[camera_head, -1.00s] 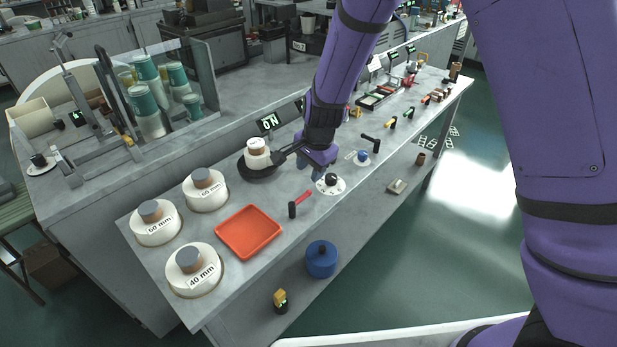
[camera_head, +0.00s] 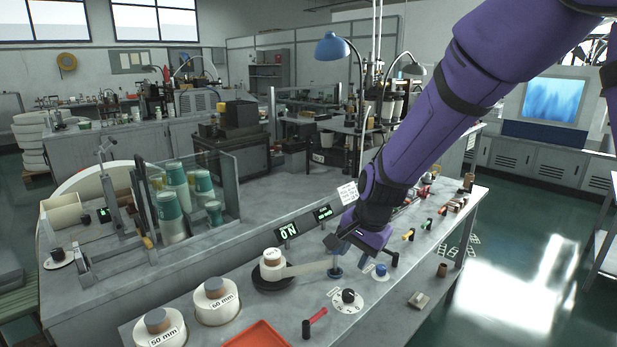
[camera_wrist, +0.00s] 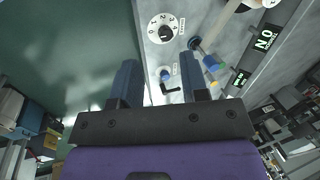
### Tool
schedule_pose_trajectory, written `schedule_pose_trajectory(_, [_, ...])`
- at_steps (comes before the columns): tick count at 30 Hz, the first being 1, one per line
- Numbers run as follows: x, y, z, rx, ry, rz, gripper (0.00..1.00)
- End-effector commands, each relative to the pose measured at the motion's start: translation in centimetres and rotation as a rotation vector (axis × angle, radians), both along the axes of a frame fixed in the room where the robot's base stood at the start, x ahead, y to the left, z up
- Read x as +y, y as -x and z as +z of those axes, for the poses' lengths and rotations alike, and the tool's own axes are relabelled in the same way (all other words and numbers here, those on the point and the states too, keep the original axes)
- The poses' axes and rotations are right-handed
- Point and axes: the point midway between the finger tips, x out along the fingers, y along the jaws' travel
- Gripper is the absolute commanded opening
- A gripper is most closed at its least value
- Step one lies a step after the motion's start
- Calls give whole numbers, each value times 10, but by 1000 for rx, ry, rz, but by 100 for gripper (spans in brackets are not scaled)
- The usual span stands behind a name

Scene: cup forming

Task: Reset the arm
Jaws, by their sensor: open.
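My gripper (camera_wrist: 160,82) is open and empty in the wrist view, its two blue-grey fingers spread apart. In the head view my purple arm reaches down from the upper right, and its dark wrist end hangs over the workbench (camera_head: 237,268) near the ON display (camera_head: 288,231). Part of the gripper is hidden behind my own wrist there.
A dark round plate (camera_head: 272,279) bears a white cup form (camera_head: 272,262) near my gripper. Mould blocks (camera_head: 215,303), an orange tray (camera_head: 258,336) and a red-handled tool (camera_head: 316,318) lie at the front. A glass-sided machine with green cups (camera_head: 174,185) stands left. Open floor is at right.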

Motion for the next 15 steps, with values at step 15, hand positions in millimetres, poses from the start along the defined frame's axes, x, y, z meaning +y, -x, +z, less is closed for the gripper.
schedule_pose_trajectory(15, [-105, 88, 136, -177, 53, 281, 41])
